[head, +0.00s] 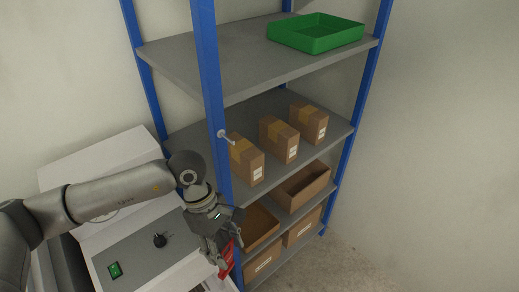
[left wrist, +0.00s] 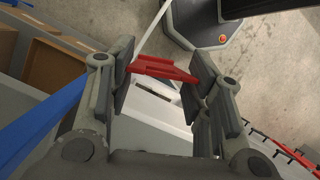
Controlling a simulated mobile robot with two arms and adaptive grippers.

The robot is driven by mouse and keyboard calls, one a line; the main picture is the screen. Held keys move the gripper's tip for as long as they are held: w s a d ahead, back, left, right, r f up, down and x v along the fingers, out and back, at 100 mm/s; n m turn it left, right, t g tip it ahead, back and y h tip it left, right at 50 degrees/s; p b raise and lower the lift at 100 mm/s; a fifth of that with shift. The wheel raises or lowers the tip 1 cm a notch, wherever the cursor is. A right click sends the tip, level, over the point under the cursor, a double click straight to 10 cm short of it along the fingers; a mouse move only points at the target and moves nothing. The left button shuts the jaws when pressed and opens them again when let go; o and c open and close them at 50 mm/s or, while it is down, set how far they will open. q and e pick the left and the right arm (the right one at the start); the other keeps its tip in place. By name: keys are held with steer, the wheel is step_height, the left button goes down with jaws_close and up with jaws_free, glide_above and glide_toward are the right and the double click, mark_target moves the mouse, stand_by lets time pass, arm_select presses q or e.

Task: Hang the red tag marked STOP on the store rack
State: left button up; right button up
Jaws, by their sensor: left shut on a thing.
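My left gripper (head: 222,255) is in front of the store rack's near blue post, low beside the white machine. It is shut on the red tag (head: 227,262), which hangs below the fingers in the head view. In the left wrist view the red tag (left wrist: 164,69) spans between the two fingers of my left gripper (left wrist: 165,80). The lettering on it cannot be read. The store rack (head: 206,75) has blue posts and grey shelves. A small light peg (head: 227,135) sticks out from its near post, above my left gripper, with nothing on it. My right gripper is not in view.
Several brown cartons stand on the rack's middle shelf (head: 335,128), and open and closed boxes below. A green tray (head: 316,33) is on the upper shelf. A white machine (head: 150,258) with a black knob and green switch stands left of the rack. The floor at right is clear.

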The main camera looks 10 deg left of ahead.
mark_target(231, 141)
arm_select(q)
steer(key=r+n, duration=0.1)
steer(key=n, duration=0.1)
steer(key=w+d+r+n+t, duration=0.1)
steer(key=r+n+p, duration=0.1)
steer(key=r+n, duration=0.1)
steer(key=shift+w+d+n, duration=0.2)
steer(key=shift+w+n, duration=0.1)
steer(key=shift+w, duration=0.1)
steer(key=w+d+r+n+t+y+p, duration=0.25)
steer(key=r+n, duration=0.65)
steer(key=n, duration=0.5)
steer(key=w+d+r+n+t+y+p, duration=0.1)
steer(key=w+d+r+n+t+p, duration=0.2)
steer(key=r+n, duration=0.85)
steer(key=shift+n+g, duration=0.75)
steer(key=shift+n, duration=0.2)
steer(key=w+a+f, duration=0.1)
steer(key=a, duration=0.1)
steer(key=w+a, duration=0.2)
steer(key=w+a+f+p, duration=0.1)
steer(key=w+a, duration=0.1)
steer(key=shift+a+f, duration=0.15)
steer(key=shift+f, duration=0.15)
steer(key=shift+w+a+f+b, duration=0.15)
steer(key=shift+f+b, duration=0.15)
steer(key=shift+b, duration=0.2)
steer(key=shift+w+a+f+b, duration=0.2)
steer(key=shift+w+a+b, duration=0.1)
steer(key=shift+b, duration=0.35)
